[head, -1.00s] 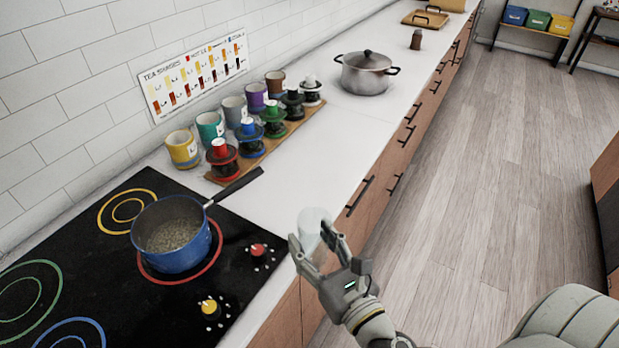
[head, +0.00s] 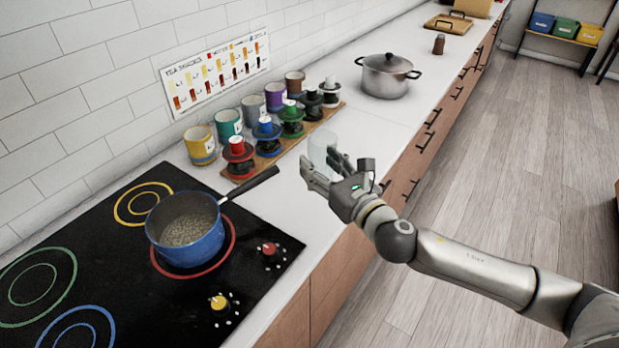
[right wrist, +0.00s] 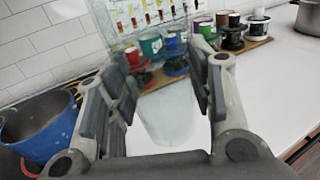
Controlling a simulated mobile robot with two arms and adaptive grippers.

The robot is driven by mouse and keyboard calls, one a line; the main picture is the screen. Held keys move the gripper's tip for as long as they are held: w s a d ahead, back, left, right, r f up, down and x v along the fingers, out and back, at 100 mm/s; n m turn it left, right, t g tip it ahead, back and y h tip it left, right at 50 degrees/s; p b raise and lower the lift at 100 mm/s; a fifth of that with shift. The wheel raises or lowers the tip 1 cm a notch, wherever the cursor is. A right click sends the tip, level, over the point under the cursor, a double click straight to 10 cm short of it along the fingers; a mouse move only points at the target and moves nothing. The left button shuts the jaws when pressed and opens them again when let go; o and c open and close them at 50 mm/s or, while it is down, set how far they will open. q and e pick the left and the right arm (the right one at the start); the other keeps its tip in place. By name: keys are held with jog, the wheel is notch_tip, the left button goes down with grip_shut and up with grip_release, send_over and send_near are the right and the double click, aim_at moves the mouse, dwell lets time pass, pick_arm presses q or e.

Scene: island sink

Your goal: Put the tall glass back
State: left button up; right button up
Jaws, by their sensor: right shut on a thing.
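A tall clear glass (head: 322,148) is held by my right gripper (head: 317,168) over the white counter, to the right of the wooden rack. In the right wrist view the see-through glass (right wrist: 168,118) stands between the two fingers of my right gripper (right wrist: 163,85), which are shut on it. The glass is hard to make out against the counter, and I cannot tell whether its base touches the surface. My left gripper is not in view.
A blue saucepan (head: 188,240) sits on the black hob (head: 110,270), its handle pointing toward the rack. Several coloured mugs and spools stand along the wooden board (head: 285,146). A steel pot (head: 387,78) stands further back. White counter (head: 350,125) between them is clear.

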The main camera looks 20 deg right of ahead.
jog(key=w+f, duration=0.2)
jog(key=w, duration=0.1)
jog(key=w+f, duration=0.3)
jog(key=w, duration=0.1)
jog(key=w+d+f+b, duration=0.1)
jog(key=w+f, duration=0.2)
jog(key=w, duration=0.1)
jog(key=shift+w+f, duration=0.1)
jog(key=shift+w+a+f, duration=0.1)
jog(key=shift+w+f, duration=0.05)
jog(key=shift+f, duration=0.1)
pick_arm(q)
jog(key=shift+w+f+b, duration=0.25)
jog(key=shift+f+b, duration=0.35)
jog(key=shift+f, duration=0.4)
pick_arm(e)
jog(key=shift+w+f, duration=0.1)
jog(key=shift+f, duration=1.5)
jog(key=shift+f, duration=0.2)
jog(key=o, duration=1.1)
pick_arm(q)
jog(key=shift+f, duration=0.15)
